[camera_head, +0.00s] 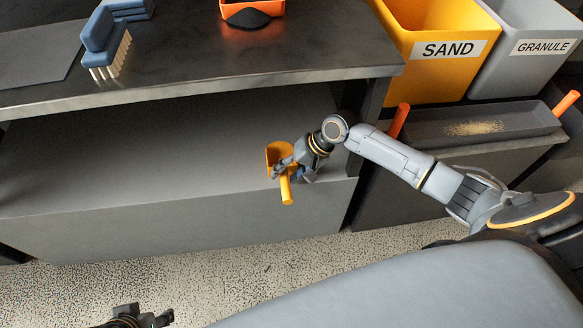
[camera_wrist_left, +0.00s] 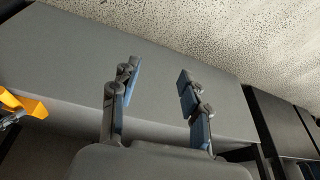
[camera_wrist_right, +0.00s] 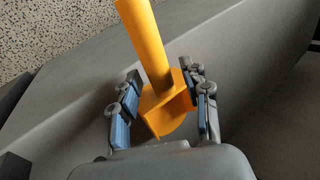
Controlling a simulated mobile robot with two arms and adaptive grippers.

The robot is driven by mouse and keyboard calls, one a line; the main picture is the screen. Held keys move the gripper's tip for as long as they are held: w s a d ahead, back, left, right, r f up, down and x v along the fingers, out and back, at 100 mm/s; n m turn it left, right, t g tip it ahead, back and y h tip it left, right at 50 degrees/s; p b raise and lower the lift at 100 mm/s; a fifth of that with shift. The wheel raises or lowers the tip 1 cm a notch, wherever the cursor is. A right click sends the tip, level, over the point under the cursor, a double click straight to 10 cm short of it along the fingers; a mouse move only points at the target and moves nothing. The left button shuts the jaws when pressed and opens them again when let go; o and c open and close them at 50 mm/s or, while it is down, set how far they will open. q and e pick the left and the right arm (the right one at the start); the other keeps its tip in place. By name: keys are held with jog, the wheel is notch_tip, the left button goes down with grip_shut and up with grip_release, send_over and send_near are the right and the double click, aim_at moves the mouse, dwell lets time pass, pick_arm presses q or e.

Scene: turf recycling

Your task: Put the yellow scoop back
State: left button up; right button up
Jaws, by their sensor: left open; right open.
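The yellow scoop (camera_head: 287,188) is at the front edge of the grey lower shelf (camera_head: 150,165), its handle pointing toward me over the edge. My right gripper (camera_head: 289,172) is at the scoop, with its open fingers on either side of it. In the right wrist view the scoop (camera_wrist_right: 165,105) lies between the fingers of the right gripper (camera_wrist_right: 160,95), handle pointing away. I cannot tell whether a finger touches it. My left gripper (camera_head: 150,318) is open and empty at the bottom of the head view. The scoop's edge (camera_wrist_left: 22,105) also shows at the left wrist view's left side.
The dark worktop (camera_head: 230,60) overhangs the shelf and holds a blue brush (camera_head: 103,45) and an orange container (camera_head: 250,12) with black material. At right stand a yellow SAND bin (camera_head: 430,75), a grey GRANULE bin (camera_head: 535,70) and a dark tray (camera_head: 430,128) with orange handles. The shelf's left part is clear.

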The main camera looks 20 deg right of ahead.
jog(key=shift+d+r, duration=0.2)
jog(key=shift+r, duration=0.15)
pick_arm(q)
jog(key=s+p+x, duration=0.2)
jog(key=p+x, duration=0.1)
jog(key=x, duration=0.8)
jog(key=shift+d+f+g, duration=0.15)
jog(key=shift+f+g, duration=0.15)
jog(key=shift+g, duration=0.1)
pick_arm(e)
jog(key=v, duration=1.1)
jog(key=shift+s+r, duration=0.1)
jog(key=shift+r, duration=0.05)
